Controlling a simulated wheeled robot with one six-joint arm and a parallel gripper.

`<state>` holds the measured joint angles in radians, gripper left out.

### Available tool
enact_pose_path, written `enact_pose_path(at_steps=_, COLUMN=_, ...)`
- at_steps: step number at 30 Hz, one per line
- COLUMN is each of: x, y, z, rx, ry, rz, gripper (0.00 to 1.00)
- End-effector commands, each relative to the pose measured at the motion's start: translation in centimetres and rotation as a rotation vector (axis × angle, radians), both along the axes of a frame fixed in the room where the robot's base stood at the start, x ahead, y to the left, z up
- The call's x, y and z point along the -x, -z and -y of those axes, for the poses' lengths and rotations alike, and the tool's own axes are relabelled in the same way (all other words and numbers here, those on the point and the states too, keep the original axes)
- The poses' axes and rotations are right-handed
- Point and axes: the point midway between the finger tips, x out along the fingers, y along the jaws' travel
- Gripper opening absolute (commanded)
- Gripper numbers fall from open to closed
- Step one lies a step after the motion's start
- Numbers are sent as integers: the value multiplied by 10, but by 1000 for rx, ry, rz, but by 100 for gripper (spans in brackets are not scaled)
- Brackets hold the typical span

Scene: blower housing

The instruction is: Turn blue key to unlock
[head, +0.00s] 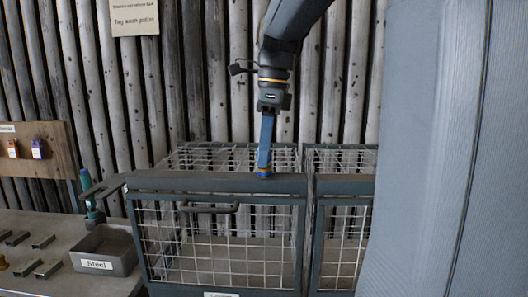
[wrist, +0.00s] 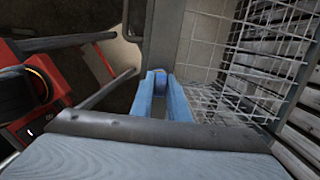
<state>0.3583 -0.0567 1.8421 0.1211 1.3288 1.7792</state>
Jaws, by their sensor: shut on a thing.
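My gripper (head: 265,158) points straight down over the top front rail of a wire cage (head: 222,184). Its long blue fingers are shut on the blue key (head: 264,174), which sits at the rail near the cage's right front corner. In the wrist view, my gripper (wrist: 161,98) has the blue key (wrist: 160,77) between its fingertips, over the grey rail (wrist: 164,35). The key is mostly hidden by the fingers, so its turn angle cannot be told. The cage's front looks closed, with a dark handle (head: 208,208) on it.
A second wire cage (head: 342,238) stands close on the right.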

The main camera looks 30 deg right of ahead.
Motion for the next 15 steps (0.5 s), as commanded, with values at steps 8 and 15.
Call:
enact_pose_path(at_steps=8, x=0, y=1, z=0, rx=0, ry=17, rz=-2, gripper=0)
enact_pose_path(at_steps=15, x=1, y=-1, z=0, rx=0, ry=226, rz=-2, gripper=0)
